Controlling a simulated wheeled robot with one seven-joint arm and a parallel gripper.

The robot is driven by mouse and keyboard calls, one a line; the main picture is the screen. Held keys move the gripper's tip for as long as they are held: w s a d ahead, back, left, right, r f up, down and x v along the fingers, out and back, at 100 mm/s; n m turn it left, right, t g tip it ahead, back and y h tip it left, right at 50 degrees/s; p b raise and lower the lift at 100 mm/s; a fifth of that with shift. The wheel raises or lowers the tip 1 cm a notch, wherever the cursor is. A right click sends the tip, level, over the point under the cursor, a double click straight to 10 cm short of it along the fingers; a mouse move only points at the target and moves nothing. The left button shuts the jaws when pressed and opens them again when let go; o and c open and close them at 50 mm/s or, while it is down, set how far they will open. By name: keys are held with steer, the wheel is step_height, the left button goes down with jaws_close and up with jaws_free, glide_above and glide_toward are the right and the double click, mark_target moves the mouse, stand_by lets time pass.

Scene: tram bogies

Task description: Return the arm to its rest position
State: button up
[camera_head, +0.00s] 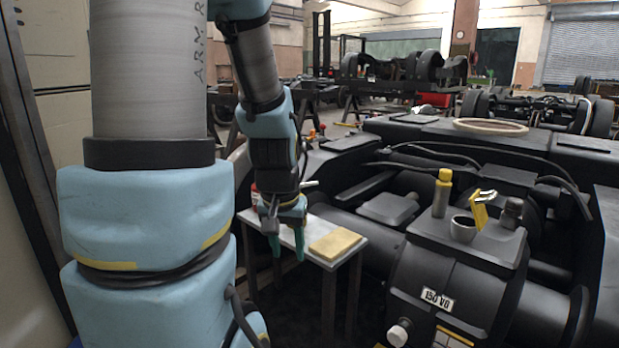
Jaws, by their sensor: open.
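My gripper (287,246) hangs pointing down at the end of my blue and grey arm, left of the picture's middle. Its two green fingers are apart with nothing between them. It is in front of a small side table (317,228), whose light top shows behind and to the right of the fingers. A yellow-tan pad (335,244) lies on the table's right end, apart from the fingers. A red and white object (255,195) stands partly hidden behind the gripper.
A black bogie (450,270) fills the right side. A pale ring (490,127) lies farther back. A cabinet edge is close on the left.

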steer(key=s+a+n+g, duration=0.1)
steer(key=s+a, duration=0.2)
step_height(320, 180, up, 31)
steer(key=p, duration=3.1)
steer(key=shift+d+r, duration=0.15)
steer(key=shift+d, duration=0.15)
